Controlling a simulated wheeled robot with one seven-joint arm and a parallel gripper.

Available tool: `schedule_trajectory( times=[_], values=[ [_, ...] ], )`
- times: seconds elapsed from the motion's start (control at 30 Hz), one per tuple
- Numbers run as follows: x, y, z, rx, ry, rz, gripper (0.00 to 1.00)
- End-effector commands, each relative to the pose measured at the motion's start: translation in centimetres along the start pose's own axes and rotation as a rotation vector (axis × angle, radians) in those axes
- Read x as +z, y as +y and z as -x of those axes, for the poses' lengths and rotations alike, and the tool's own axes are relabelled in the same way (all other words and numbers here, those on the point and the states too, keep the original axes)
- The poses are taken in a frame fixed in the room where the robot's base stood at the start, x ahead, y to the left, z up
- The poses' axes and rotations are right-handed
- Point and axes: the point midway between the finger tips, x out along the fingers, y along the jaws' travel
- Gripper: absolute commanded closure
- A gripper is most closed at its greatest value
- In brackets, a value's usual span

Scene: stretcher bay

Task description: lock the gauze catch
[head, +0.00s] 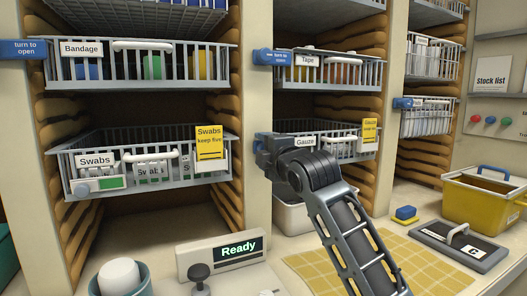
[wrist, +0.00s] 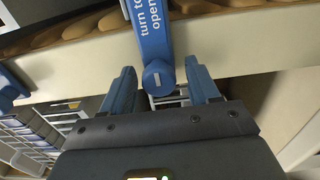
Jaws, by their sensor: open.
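The gauze basket (head: 330,146) hangs in the middle bay, with a white Gauze label (head: 305,141) and a yellow tag. My gripper (head: 268,152) is at the basket's left front corner, against the post, and hides most of the catch there. In the wrist view the blue catch (wrist: 150,32), marked "turn to open", runs down from the top edge to a round slotted end. My open gripper (wrist: 162,88) has one blue finger on each side of that round end, with gaps visible. Whether either finger touches it I cannot tell.
The tape basket (head: 325,73) with its own blue catch (head: 281,57) is just above. The swabs basket (head: 145,170) is to the left. A display reading Ready (head: 237,248), a yellow bin (head: 480,203) and a grey board (head: 460,246) stand on the counter.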

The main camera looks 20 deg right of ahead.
Motion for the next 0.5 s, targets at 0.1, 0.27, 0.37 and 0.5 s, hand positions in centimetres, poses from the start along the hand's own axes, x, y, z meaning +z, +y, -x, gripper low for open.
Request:
schedule_trajectory(
  times=[0.1,0.27,0.37,0.5],
  values=[
    [0.0,-0.1,0.7,0.001,0.0,-0.001,0.39],
    [0.0,-0.2,3.1,0.001,0.0,-0.002,0.39],
    [0.0,-0.2,4.8,0.001,0.0,-0.001,0.39],
    [0.0,-0.2,6.6,0.0,0.0,0.0,0.39]
  ],
)
